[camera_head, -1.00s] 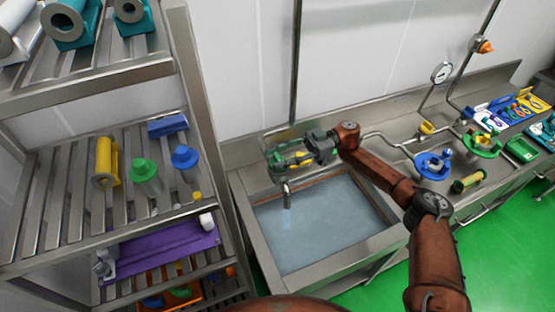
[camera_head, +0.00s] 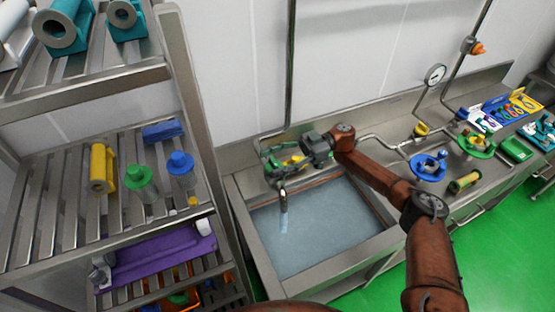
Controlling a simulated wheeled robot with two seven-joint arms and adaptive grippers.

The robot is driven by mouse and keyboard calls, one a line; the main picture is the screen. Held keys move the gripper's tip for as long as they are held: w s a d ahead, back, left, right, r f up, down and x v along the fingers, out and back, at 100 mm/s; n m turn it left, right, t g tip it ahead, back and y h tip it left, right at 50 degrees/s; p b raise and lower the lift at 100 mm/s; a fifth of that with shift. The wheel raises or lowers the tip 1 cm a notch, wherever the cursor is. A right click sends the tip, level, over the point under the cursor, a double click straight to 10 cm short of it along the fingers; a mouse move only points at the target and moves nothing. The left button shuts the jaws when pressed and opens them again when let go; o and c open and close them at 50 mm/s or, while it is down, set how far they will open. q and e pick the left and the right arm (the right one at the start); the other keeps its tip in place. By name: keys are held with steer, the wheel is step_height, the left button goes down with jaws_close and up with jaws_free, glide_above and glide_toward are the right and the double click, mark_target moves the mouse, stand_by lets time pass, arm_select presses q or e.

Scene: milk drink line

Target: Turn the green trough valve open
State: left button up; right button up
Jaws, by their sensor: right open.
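The steel trough (camera_head: 262,262) holds bluish water (camera_head: 320,232). A metal spout (camera_head: 283,200) hangs over its back left part, with a short pale stream (camera_head: 284,224) below it. My right gripper (camera_head: 280,163) is at the pipe just above the spout, reaching in from the right. Its dark fingers are open around a small yellow and green part (camera_head: 294,160), which looks like the trough valve. The fingers hide much of this part, so I cannot tell the handle's angle or whether they touch it. My left gripper is out of view.
A steel rack (camera_head: 190,90) with bottles and parts stands close on the left. A vertical pipe (camera_head: 291,70) rises behind the gripper.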

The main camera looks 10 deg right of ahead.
steer(key=v, duration=1.2)
steer(key=shift+r, duration=0.1)
